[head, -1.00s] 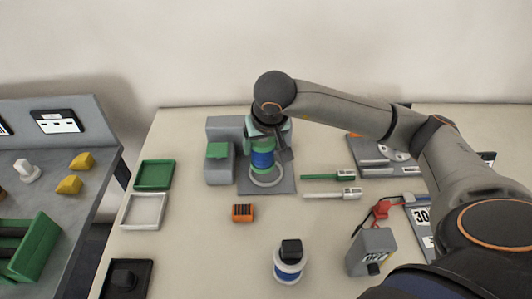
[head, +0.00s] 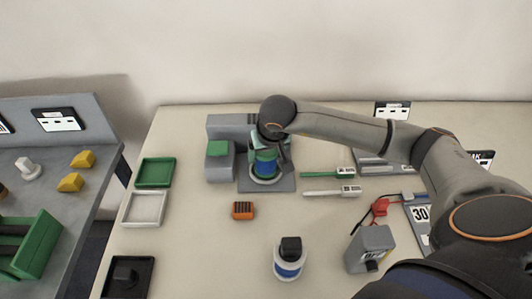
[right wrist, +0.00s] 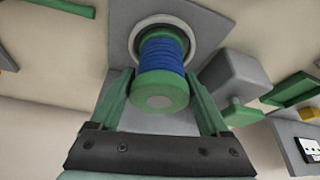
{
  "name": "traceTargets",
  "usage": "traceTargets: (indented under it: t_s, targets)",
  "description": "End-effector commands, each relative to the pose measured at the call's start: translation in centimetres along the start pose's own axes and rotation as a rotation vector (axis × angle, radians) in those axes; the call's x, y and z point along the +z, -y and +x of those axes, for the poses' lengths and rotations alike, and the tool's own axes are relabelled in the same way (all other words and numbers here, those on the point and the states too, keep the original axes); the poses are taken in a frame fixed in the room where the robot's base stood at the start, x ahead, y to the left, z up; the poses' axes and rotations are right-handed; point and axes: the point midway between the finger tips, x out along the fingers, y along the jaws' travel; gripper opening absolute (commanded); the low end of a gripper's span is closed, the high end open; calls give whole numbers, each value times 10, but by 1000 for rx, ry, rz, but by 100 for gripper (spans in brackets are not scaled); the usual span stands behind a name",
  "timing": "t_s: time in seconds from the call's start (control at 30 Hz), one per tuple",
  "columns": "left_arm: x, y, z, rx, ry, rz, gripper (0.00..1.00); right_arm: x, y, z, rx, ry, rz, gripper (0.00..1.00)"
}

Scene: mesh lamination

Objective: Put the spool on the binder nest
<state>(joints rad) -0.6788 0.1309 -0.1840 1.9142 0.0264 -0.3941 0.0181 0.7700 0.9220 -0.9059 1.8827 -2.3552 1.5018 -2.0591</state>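The spool has a blue winding and green end flanges; it is at the binder nest in the head view (head: 265,167). In the right wrist view the spool (right wrist: 161,60) stands in or just over the white ring of the nest; I cannot tell whether it touches the bottom. The binder nest is a grey plate (head: 285,184) with a white ring on it (right wrist: 137,30). My right gripper (head: 267,150) is above the nest, its two green fingers (right wrist: 160,78) close against both sides of the spool. My left gripper is out of view.
Grey blocks (head: 219,168) stand left of the nest. A green marker (head: 322,174) and a white one (head: 325,192) lie right of it. An orange block (head: 243,210), a white-and-blue spool with a black top (head: 289,261) and a grey box (head: 369,249) stand in front.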

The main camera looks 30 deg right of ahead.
Motion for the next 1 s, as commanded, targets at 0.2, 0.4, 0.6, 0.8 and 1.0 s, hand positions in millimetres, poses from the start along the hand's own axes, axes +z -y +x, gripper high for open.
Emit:
traceTargets:
  t_s: [0.2, 0.4, 0.6, 0.8, 1.0]
  targets:
    - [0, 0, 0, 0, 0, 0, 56, 0, 0, -1, 0, 0, 0, 100]
    - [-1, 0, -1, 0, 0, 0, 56, -1, 0, -2, 0, 0, 0, 100]
    - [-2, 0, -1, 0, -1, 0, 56, -3, 0, -19, -2, -5, -1, 100]
    - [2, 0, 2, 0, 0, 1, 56, -3, 0, -63, -2, -7, 0, 100]
    - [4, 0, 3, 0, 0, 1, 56, -2, 0, -102, -1, -5, -1, 100]
